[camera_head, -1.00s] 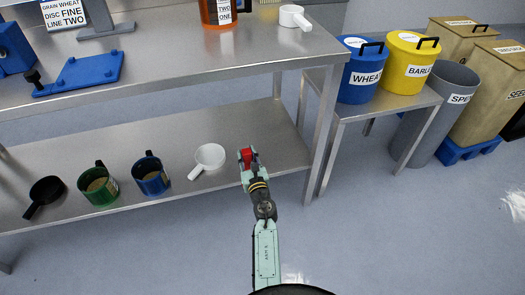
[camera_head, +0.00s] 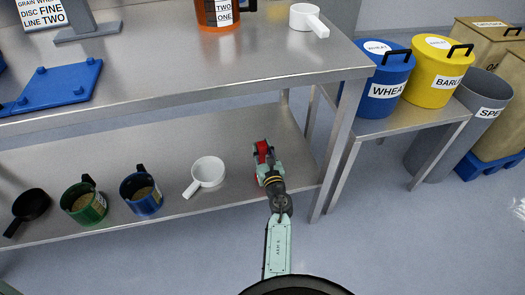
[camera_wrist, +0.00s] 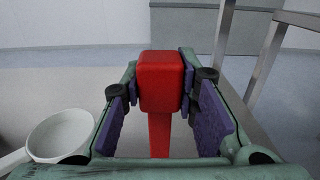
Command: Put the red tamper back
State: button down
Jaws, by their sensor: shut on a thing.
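The red tamper (camera_wrist: 161,85) is between the fingers of my gripper (camera_wrist: 165,100), its block-shaped head up and its narrower shaft pointing down in the wrist view. My gripper is shut on it. In the head view my gripper (camera_head: 264,160) is over the right part of the lower steel shelf (camera_head: 230,150), with a little of the red tamper (camera_head: 261,150) showing. Whether the tamper's lower end touches the shelf is hidden.
A white scoop (camera_head: 207,172) lies just left of my gripper. A blue jug (camera_head: 140,192), a green jug (camera_head: 84,204) and a black pan (camera_head: 30,206) stand further left. The table leg (camera_head: 338,150) rises to the right, and the upper tabletop (camera_head: 190,75) overhangs behind.

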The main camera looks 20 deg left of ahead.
aim_at(262, 157)
jog(key=shift+f+b, duration=1.2)
jog(key=shift+f, duration=0.4)
jog(key=c, duration=1.3)
grip_release()
jog(key=shift+s, duration=0.1)
